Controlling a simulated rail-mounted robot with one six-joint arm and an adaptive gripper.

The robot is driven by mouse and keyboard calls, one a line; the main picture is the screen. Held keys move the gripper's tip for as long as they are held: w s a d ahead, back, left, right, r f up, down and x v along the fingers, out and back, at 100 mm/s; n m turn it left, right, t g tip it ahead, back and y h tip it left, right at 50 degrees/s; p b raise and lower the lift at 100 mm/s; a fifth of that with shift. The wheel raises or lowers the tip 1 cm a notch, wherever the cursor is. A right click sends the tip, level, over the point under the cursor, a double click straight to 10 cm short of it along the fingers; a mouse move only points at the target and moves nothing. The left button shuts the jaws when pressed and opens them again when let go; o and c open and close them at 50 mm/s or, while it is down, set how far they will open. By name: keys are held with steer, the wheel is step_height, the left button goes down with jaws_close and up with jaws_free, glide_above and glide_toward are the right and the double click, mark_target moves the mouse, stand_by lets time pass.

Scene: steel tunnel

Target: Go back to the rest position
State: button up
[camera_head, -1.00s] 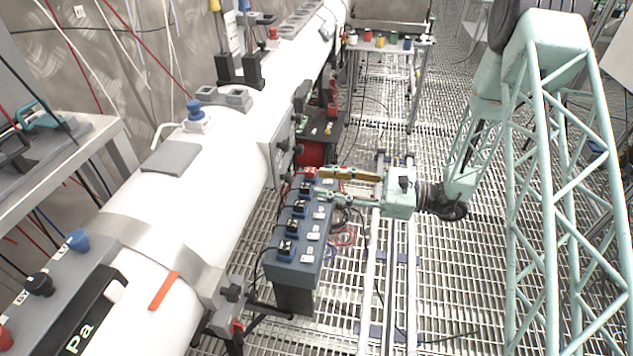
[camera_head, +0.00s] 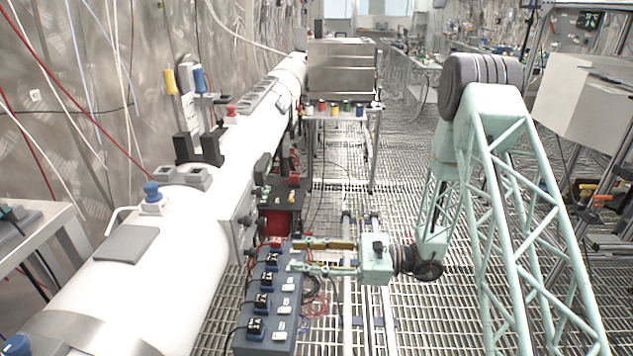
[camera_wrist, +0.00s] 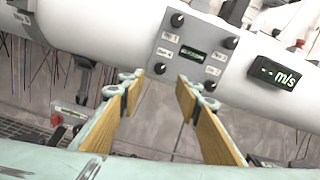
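My gripper (camera_head: 298,255) extends left from my mint-green arm in the head view, over the grey switch box (camera_head: 265,322) beside the white pipe (camera_head: 165,262). In the wrist view my gripper (camera_wrist: 158,90) shows two fingers with wood-coloured pads, set well apart with nothing between them. Beyond the fingertips is a grey control panel (camera_wrist: 196,55) with several black knobs and a small display, mounted on the white pipe. The head view does not clearly show whether the fingers touch the switch box.
A rack with several coloured pots (camera_head: 340,108) stands farther along the pipe. Rails (camera_head: 362,300) run on the grated floor right of the switch box. A grey side table (camera_head: 40,235) is at left.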

steer(key=shift+r, duration=0.1)
steer(key=s+d+r+n+g+h, duration=0.3)
steer(key=s+r+n+h, duration=0.15)
steer(key=s+r, duration=0.55)
steer(key=s+d+r+n+g+h, duration=0.25)
steer(key=s+r+n, duration=0.25)
steer(key=s+r, duration=0.5)
steer(key=s+d+r+n+t+h, duration=0.3)
steer(key=s+d+r+t+h, duration=0.1)
steer(key=s+d, duration=0.5)
steer(key=s+d+r+n+t+h, duration=0.3)
steer(key=s+d+r+t+h, duration=0.2)
steer(key=s+d, duration=0.5)
steer(key=shift+d+r+h, duration=0.8)
steer(key=shift+d+h, duration=0.2)
steer(key=shift+d, duration=0.9)
steer(key=shift+w+a+n, duration=0.1)
steer(key=shift+n, duration=0.15)
stand_by(1.2)
